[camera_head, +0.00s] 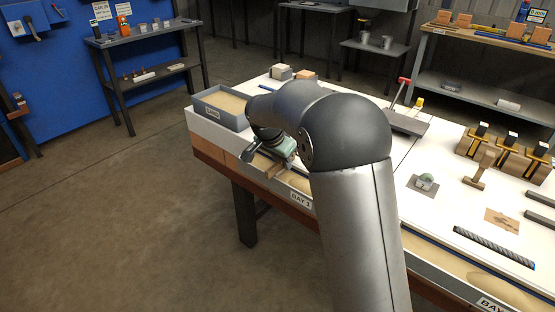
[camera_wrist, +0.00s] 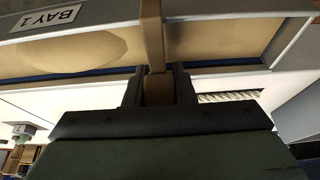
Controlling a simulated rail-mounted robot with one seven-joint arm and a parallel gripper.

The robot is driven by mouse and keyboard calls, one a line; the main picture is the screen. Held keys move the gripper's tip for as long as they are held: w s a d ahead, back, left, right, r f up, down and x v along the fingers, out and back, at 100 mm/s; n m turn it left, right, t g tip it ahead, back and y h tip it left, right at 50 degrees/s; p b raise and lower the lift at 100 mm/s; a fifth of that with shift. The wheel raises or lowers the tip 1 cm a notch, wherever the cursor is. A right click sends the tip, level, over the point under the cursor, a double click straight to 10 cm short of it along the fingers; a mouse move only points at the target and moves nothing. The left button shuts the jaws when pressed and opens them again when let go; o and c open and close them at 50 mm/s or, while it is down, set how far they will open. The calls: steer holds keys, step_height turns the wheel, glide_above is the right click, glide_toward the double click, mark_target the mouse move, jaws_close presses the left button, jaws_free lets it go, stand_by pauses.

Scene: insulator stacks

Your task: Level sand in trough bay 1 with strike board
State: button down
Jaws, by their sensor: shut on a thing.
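My gripper (camera_wrist: 158,86) is shut on the strike board (camera_wrist: 153,38), a plain wooden piece that stands across the trough in the wrist view. In the head view my gripper (camera_head: 277,163) is at the trough's near edge, partly behind my arm, with a bit of the board (camera_head: 271,173) showing. Sand in bay 1 (camera_wrist: 75,45) forms a rounded mound on the label side of the board. On the other side the sand (camera_wrist: 215,38) looks flatter. The BAY 1 label (camera_head: 300,199) is on the trough's front. I cannot tell whether the board touches the sand.
A grey sand box (camera_head: 222,115) stands at the bench's left end. A tray with a red-handled tool (camera_head: 403,92), a small domed piece (camera_head: 426,181), a wooden stand (camera_head: 482,168) and a ribbed rod (camera_head: 494,246) are to the right. My arm hides the bench's middle.

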steer(key=shift+s+d+b, duration=2.1)
steer(key=shift+s+d, duration=6.15)
steer(key=shift+s, duration=0.05)
steer(key=shift+s+d+r, duration=0.1)
steer(key=shift+r, duration=0.2)
steer(key=shift+r+p, duration=2.1)
steer(key=shift+r, duration=0.65)
